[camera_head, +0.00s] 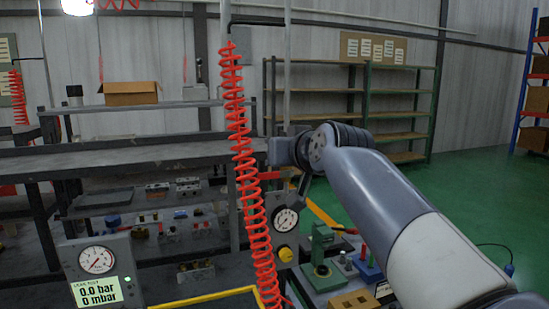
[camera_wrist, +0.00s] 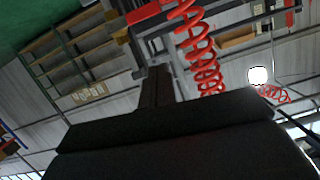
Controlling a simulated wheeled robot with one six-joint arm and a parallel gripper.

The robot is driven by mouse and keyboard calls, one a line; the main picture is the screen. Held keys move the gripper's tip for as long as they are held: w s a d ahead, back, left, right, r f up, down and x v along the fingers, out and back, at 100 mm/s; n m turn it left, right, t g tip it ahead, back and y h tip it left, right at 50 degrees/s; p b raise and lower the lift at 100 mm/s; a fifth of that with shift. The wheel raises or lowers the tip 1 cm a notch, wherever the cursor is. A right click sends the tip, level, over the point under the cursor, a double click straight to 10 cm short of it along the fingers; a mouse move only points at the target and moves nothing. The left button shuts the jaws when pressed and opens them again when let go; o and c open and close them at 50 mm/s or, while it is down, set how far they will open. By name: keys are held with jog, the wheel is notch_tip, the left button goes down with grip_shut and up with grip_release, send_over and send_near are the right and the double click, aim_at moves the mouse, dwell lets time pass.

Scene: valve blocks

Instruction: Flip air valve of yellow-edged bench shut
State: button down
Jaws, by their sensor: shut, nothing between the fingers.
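The yellow-edged bench (camera_head: 205,297) shows only as a yellow strip at the bottom middle of the head view. A grey panel with a round gauge (camera_head: 285,220) and a yellow knob (camera_head: 286,254) stands just right of the red coiled hose.
The red coiled hose (camera_head: 245,160) hangs in front of the dark workbench (camera_head: 130,158). A leak-test display (camera_head: 98,292) stands lower left. A green press (camera_head: 321,250) and small parts stand below my arm. Shelves (camera_head: 350,95) line the back wall; green floor is open at right.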

jog(key=shift+v, duration=1.3)
jog(key=p+x, duration=0.2)
jog(key=x, duration=0.7)
jog(key=w+d+m+y, duration=0.3)
jog(key=d+m, duration=0.3)
jog(key=m, duration=0.4)
jog(key=shift+w+m+y+p, duration=0.35)
jog(key=shift+m+y+p, duration=0.05)
jog(key=shift+f, duration=0.1)
